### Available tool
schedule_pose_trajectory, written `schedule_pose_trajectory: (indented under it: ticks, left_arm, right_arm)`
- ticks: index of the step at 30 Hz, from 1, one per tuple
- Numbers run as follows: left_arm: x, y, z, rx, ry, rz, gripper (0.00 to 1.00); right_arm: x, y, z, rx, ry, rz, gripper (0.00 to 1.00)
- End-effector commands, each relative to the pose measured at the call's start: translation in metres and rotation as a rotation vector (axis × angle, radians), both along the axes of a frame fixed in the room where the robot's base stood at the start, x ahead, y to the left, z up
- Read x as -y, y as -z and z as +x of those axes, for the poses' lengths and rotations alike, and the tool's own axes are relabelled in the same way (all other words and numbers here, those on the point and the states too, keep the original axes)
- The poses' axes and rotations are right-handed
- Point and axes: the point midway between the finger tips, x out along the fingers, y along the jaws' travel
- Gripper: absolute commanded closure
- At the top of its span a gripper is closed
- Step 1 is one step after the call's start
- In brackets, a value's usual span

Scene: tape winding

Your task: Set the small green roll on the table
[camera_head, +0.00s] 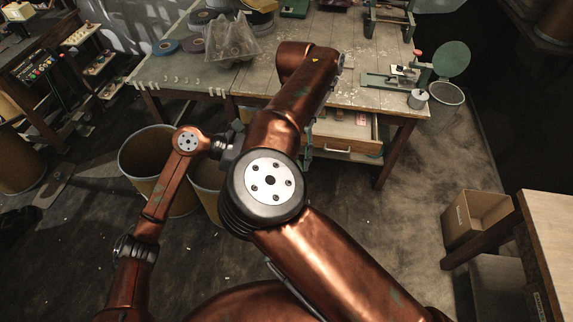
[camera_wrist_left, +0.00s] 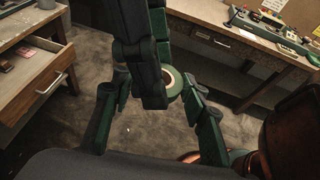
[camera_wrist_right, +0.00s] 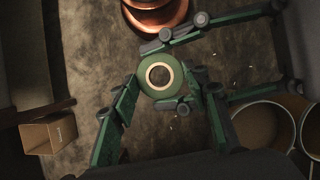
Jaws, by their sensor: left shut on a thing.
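The small green roll (camera_wrist_right: 160,75), with a pale core, is off the table and over the floor. It also shows partly hidden in the left wrist view (camera_wrist_left: 173,84). My left gripper (camera_wrist_right: 172,74) comes in from the right in the right wrist view and is shut on the roll's sides. My right gripper (camera_wrist_right: 165,82) has a finger on either side of the same roll; whether both fingers press on it is unclear. In the head view my copper arm hides the roll and most of both grippers. The table (camera_head: 385,100) stands at the back.
The table carries a clear plastic bag (camera_head: 230,40), several flat rolls (camera_head: 192,44) and a green device (camera_head: 395,78). Its drawer (camera_head: 348,145) stands open. Bins (camera_head: 150,150) are on the floor at left; a cardboard box (camera_head: 475,215) is at right.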

Motion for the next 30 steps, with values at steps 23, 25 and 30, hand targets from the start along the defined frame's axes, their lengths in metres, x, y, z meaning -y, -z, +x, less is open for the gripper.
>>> schedule_pose_trajectory:
  ticks: [23,25,30]
  left_arm:
    - [0.0,0.0,0.0,0.0,0.0,0.0,0.83]
    - [0.0,0.0,0.0,0.0,0.0,0.0,0.83]
    - [0.0,0.0,0.0,0.0,0.0,0.0,0.83]
  right_arm:
    - [0.0,-0.024,0.011,0.003,-0.002,0.001,0.39]
    - [0.0,-0.037,0.017,0.003,-0.001,0.002,0.39]
    - [0.0,-0.071,0.03,0.001,-0.002,0.004,0.39]
